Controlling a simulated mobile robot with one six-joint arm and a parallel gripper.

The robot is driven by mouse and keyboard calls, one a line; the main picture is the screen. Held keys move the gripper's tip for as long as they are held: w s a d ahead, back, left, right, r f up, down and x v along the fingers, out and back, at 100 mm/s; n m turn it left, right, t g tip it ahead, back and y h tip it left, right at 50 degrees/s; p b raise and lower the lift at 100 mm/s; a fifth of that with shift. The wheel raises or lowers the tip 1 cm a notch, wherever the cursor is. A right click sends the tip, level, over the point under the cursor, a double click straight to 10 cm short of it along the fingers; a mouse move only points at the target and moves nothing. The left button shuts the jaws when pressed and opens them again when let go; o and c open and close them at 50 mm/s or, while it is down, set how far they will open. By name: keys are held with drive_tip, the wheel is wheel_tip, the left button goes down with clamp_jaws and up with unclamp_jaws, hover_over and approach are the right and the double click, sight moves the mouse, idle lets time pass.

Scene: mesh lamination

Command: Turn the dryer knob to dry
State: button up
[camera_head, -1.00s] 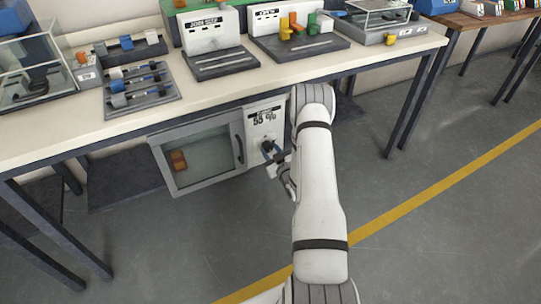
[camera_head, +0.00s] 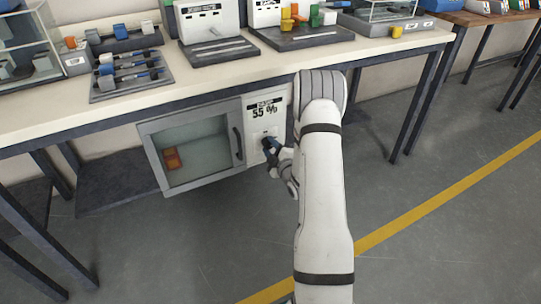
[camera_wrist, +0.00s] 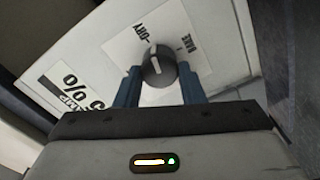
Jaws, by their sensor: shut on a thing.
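The dryer (camera_head: 205,160) hangs under the bench, with a glass door and a white control panel (camera_head: 264,115) reading about 55 %. In the wrist view its dark round knob (camera_wrist: 158,68) sits on a white label plate, seen upside down. The knob's white pointer line points up in the picture, close to the DRY label (camera_wrist: 142,33). In the head view my gripper (camera_head: 271,147) is at the panel and hides the knob.
The bench top (camera_head: 200,82) above the dryer holds several fixtures and trays. A door handle (camera_head: 238,143) is just left of the panel. Bench legs stand at left and right. The floor in front is open, with a yellow line (camera_head: 440,191).

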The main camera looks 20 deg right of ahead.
drive_tip(key=shift+f+n+b, duration=0.15)
drive_tip(key=shift+n+b, duration=1.05)
drive_tip(key=o, duration=1)
drive_tip(key=s+p, duration=0.1)
drive_tip(key=s, duration=0.6)
drive_tip(key=shift+s+d+p, duration=0.1)
drive_tip(key=shift+s+p, duration=0.25)
drive_tip(key=shift+s, duration=0.05)
